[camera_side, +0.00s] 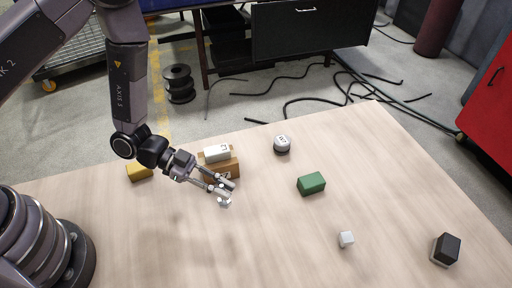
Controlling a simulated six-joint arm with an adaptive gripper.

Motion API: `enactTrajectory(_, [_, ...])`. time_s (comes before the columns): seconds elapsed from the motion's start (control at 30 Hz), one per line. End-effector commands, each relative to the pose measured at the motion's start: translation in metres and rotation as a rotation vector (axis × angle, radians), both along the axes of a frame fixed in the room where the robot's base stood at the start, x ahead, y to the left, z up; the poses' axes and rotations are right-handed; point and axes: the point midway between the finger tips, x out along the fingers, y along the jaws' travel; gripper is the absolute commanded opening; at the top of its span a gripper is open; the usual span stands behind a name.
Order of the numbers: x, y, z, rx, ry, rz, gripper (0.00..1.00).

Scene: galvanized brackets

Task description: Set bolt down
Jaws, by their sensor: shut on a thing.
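My gripper (226,193) is over the left-middle part of the wooden table, in front of a brown box. It is shut on a small pale grey thing at its fingertips, taken to be the bolt (224,203). The bolt is mostly covered by the fingers and too small for its shape to be made out. From this one view I cannot tell whether it touches the table or hangs above it.
The brown box (225,172) carries a white box (217,153), close behind my gripper. A yellow block (139,172), white-topped round container (282,145), green block (311,184), white cube (346,239) and black-and-white block (446,249) stand apart. The table's front middle is clear.

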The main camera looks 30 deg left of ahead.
Motion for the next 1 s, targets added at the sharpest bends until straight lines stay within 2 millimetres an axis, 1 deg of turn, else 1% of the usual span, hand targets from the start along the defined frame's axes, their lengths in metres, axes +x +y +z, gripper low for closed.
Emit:
enactTrajectory(0.03, [-0.002, 0.002, -0.009, 0.001, 0.005, -0.004, 0.00])
enactTrajectory(0.1, [-0.003, 0.003, -0.021, 0.001, 0.005, -0.009, 0.00])
enactTrajectory(0.27, [-0.002, 0.002, -0.039, 0.001, 0.002, -0.008, 0.00])
enactTrajectory(0.4, [-0.003, 0.002, -0.060, 0.002, 0.003, -0.007, 0.00])
enactTrajectory(0.5, [-0.002, 0.002, -0.071, 0.002, 0.002, -0.007, 0.00])
enactTrajectory(0.9, [-0.002, 0.002, -0.076, 0.001, 0.001, -0.006, 0.00])
enactTrajectory(0.93, [-0.002, 0.002, -0.076, 0.001, 0.001, -0.006, 0.14])
enactTrajectory(1.0, [-0.002, 0.002, -0.075, 0.001, 0.001, -0.006, 0.23])
